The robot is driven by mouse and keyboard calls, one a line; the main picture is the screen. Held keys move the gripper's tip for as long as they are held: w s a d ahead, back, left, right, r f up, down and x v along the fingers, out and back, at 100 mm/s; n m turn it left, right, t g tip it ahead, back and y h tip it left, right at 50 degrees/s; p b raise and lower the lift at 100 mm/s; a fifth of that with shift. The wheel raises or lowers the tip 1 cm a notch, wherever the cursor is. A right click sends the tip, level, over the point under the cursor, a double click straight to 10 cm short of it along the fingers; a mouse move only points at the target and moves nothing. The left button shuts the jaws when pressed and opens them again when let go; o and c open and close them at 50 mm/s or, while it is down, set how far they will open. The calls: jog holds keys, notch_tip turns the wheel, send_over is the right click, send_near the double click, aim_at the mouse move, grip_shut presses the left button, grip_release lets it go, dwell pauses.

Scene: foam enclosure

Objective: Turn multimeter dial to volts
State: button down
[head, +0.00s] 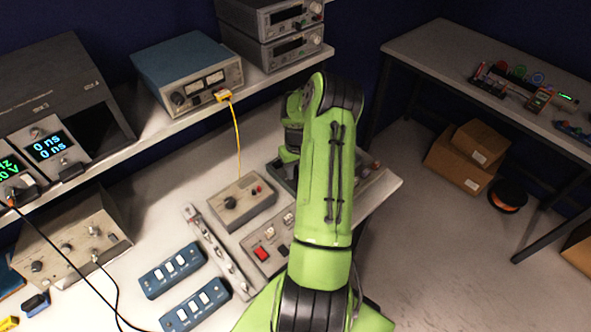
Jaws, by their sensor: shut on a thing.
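I cannot tell for sure which device is the multimeter. A small grey box (255,207) on the bench has a round black dial (231,201) and small red terminals; its dial marks are too small to read. A dark grey device (279,172) sits just beyond it, mostly hidden behind my green arm. My arm reaches over the bench and bends down at its far end, right of the grey box. My gripper's fingers are hidden behind the arm, so what they touch does not show.
A yellow cable (238,135) hangs from a blue-topped meter unit (187,72) on the shelf. Cardboard boxes (466,157) stand on the floor at right.

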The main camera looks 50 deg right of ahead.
aim_at(297, 173)
jog(key=shift+m, duration=0.3)
jog(key=m+b, duration=0.2)
jog(key=m, duration=0.1)
jog(key=shift+m, duration=0.3)
jog(key=shift+m+b, duration=0.9)
jog(key=shift+m, duration=1.2)
jog(key=c, duration=0.8)
grip_release()
jog(key=r, duration=0.8)
jog(key=r+p, duration=0.1)
jog(key=r, duration=0.7)
jog(key=shift+s, duration=0.2)
